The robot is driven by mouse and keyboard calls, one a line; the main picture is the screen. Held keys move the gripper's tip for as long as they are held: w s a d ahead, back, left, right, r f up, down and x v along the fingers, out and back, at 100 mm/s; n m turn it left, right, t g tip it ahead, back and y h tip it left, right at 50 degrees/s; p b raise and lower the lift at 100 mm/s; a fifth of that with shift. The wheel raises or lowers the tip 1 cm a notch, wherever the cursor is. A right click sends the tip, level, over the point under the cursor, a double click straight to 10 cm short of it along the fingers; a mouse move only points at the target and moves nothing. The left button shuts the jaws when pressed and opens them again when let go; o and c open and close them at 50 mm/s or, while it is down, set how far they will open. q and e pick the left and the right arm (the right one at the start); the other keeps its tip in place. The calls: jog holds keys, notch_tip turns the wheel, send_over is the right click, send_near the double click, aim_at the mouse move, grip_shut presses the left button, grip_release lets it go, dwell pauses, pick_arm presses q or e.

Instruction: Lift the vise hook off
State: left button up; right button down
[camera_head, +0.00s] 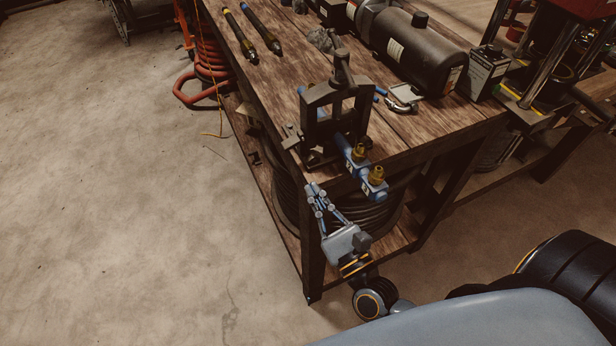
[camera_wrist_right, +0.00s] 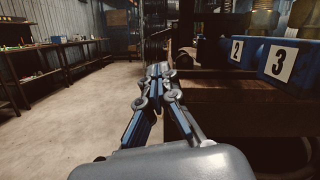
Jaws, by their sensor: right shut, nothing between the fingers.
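The dark metal vise (camera_head: 344,94) stands upright at the near corner of the wooden workbench (camera_head: 285,75). It is an arched frame with a screw on top. A small latch-like part shows at its lower left (camera_head: 292,135); I cannot tell for sure whether this is the hook. My right gripper (camera_head: 314,188) is shut and empty, just below and in front of the vise, apart from it. In the right wrist view its fingers (camera_wrist_right: 160,71) meet with nothing between them. My left gripper is not in view.
Blue numbered blocks with brass fittings (camera_head: 372,182) stick out at the vise's front, close to my right gripper; they show at right in the wrist view (camera_wrist_right: 285,61). A coiled black hose (camera_head: 375,217) lies under the bench. Open floor (camera_head: 130,190) is at left.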

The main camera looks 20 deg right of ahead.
aim_at(293, 145)
jog(key=p+x, duration=0.2)
jog(key=x, duration=0.5)
jog(key=shift+w+r, duration=0.25)
jog(key=shift+w+a+p, duration=0.1)
jog(key=shift+w+p, duration=0.25)
jog(key=shift+w, duration=0.3)
jog(key=shift+a+r+m+h+b, duration=0.15)
jog(key=shift+m+h+b, duration=0.1)
jog(key=shift+m, duration=0.35)
jog(key=shift+a+r+m+h+b, duration=0.15)
jog(key=shift+a+m+b, duration=0.1)
jog(key=shift+m, duration=0.35)
jog(key=shift+a+r+m+h+b, duration=0.25)
jog(key=shift+r+m+h+b, duration=0.25)
jog(key=shift+m, duration=1.25)
jog(key=shift+a+r+m+h+b, duration=0.25)
jog(key=shift+r+m+h, duration=0.35)
jog(key=shift+m, duration=1.2)
jog(key=shift+a+r+m+h+b, duration=0.2)
jog(key=shift+r+m+h+b, duration=0.35)
jog(key=shift+m, duration=1.2)
jog(key=shift+f+h, duration=0.2)
jog(key=shift+h, duration=0.05)
